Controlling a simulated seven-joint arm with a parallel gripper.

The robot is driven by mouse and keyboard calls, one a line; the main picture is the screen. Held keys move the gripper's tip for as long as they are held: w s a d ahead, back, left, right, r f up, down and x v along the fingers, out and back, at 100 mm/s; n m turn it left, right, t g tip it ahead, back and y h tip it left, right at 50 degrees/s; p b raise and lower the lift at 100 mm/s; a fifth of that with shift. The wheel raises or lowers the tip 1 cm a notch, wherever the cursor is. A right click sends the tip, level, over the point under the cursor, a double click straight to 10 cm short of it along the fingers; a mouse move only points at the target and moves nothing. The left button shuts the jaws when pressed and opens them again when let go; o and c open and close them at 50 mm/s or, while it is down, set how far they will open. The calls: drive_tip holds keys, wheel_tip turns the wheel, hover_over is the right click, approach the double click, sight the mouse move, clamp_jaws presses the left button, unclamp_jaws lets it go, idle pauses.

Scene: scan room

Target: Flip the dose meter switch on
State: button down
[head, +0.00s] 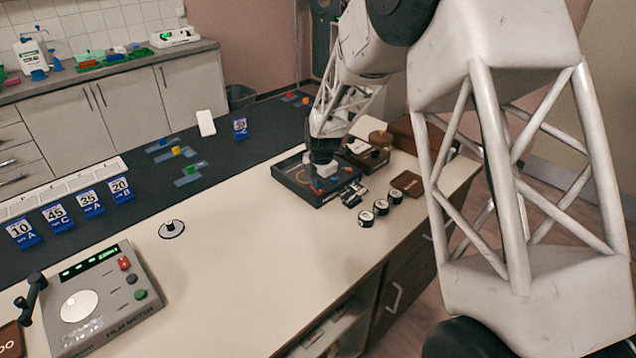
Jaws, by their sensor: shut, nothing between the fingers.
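My gripper (325,170) is at the lower end of my arm, right of the middle in the head view. It is shut and empty, low over a dark flat box (290,174) with small red and blue parts on its top. I cannot tell whether its tips touch the box. No thing here carries a readable dose meter label, and I cannot make out a switch. A brown box (378,158) stands just right of my gripper. A grey device (110,300) marked film meter, with a lit green display and red and green buttons, stands at the front left.
Several small round black-and-white pieces (381,207) and a brown pad (407,184) lie right of the dark box. A round metal disc (172,229) lies left. Blue number cards (57,217) stand on the dark mat (220,165). The middle of the pale worktop (240,250) is clear.

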sight(323, 192)
drive_tip(key=shift+r, duration=0.1)
wheel_tip(323, 192, up, 14)
drive_tip(key=s+d, duration=0.1)
drive_tip(key=shift+s+d, duration=0.15)
drive_tip(key=shift+d, duration=0.05)
idle(0.5)
drive_tip(key=shift+f, duration=0.2)
drive_tip(key=shift+w+a+t, duration=0.3)
drive_tip(key=shift+w+a, duration=0.2)
drive_tip(key=shift+f, duration=0.1)
drive_tip(key=f, duration=0.4)
drive_tip(key=w+a+f, duration=0.1)
drive_tip(key=f, duration=0.8)
drive_tip(key=shift+w+a+f, duration=0.15)
drive_tip(key=shift+f, duration=0.2)
